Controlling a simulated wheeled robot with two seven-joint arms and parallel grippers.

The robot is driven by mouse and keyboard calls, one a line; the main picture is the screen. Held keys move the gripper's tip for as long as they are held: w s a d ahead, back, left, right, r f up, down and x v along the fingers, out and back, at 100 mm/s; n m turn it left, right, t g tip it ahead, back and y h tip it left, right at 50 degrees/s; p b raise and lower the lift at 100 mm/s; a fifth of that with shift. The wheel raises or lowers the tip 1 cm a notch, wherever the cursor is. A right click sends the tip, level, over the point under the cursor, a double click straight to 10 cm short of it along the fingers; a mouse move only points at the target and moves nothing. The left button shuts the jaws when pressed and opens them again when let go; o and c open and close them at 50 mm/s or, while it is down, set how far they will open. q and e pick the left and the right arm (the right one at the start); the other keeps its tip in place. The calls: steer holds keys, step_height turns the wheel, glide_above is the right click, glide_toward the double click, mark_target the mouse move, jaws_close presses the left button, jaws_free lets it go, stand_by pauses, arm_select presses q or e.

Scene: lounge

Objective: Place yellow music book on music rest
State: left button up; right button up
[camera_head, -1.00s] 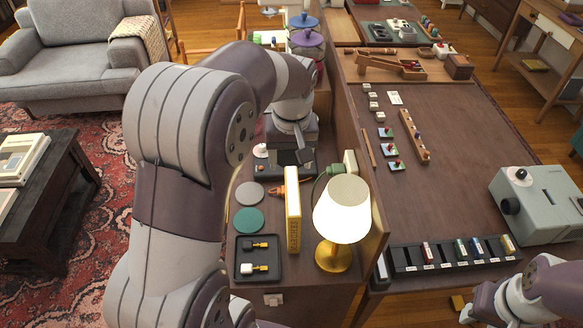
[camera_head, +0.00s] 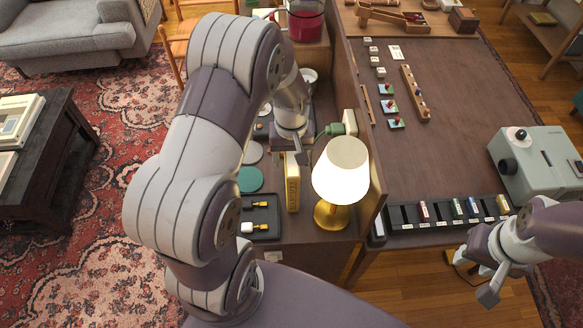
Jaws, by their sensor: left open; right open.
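The yellow book (camera_head: 292,187) stands upright on the narrow brown cabinet, left of the lit lamp. My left gripper (camera_head: 291,150) points down at the book's far top end. It is open, and its fingers are small and partly hidden, so I cannot tell whether they touch the book. My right gripper (camera_head: 478,275) is open and empty at the lower right, in front of the dark table. I cannot make out a music rest in this view.
The lamp (camera_head: 340,172) stands close to the book's right. A black tray (camera_head: 262,213) and a green disc (camera_head: 249,179) lie to its left. A raised partition (camera_head: 372,190) separates the cabinet from the dark table (camera_head: 460,150). A grey-green machine (camera_head: 535,165) stands at right.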

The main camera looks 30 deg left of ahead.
arm_select(q)
steer(key=shift+w, duration=0.1)
steer(key=c, duration=1)
jaws_close()
steer(key=shift+r, duration=0.1)
